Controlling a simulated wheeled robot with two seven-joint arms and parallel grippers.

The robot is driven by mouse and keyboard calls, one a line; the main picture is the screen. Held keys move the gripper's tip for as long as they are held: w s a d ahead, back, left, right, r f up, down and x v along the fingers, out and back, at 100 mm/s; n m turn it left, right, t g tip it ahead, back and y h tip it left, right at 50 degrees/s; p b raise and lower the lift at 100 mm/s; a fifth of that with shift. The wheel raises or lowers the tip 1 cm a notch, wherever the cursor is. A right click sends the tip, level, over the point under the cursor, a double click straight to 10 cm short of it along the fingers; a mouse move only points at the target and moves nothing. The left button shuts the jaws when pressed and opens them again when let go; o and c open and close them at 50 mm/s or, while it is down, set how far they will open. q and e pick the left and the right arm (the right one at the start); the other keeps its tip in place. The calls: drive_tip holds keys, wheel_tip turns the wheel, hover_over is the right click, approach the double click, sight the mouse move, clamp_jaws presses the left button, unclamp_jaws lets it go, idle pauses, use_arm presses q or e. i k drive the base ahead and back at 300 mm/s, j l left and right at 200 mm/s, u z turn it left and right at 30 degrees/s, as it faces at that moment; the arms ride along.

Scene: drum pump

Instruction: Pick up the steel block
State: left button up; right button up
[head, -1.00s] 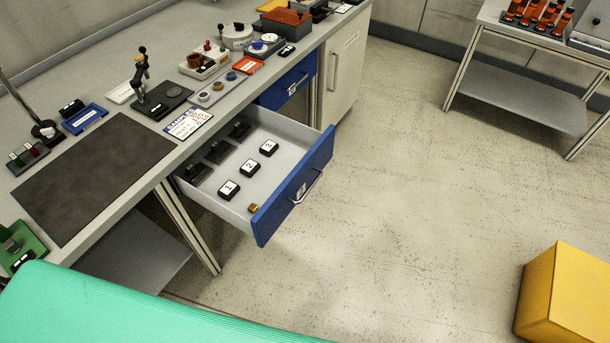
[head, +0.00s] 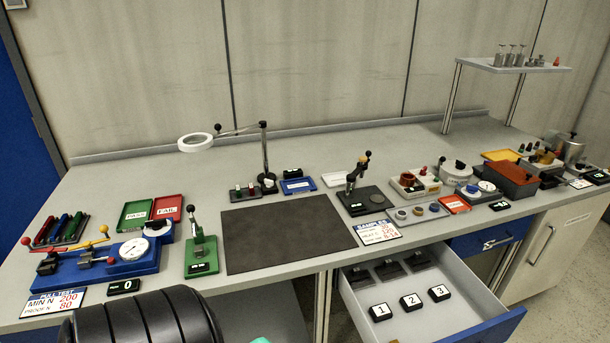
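I cannot pick out a steel block with certainty in the head view. The open blue-fronted drawer (head: 478,332) at the lower right holds black tags numbered 1 (head: 380,311), 2 (head: 411,301) and 3 (head: 439,293). Behind them are dark holders (head: 387,268), whose contents are too dark to tell. Several small metal pieces (head: 510,55) stand on the raised shelf at the back right. Neither of my grippers is in view.
The grey bench carries a dark mat (head: 278,236), a blue pull tester (head: 130,262), a green press (head: 200,255), a magnifier lamp (head: 196,142), a black stand (head: 362,200) and a samples card (head: 377,232). The open drawer juts out in front.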

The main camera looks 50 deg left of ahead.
sight(200, 250)
drive_tip(key=u, duration=1.7)
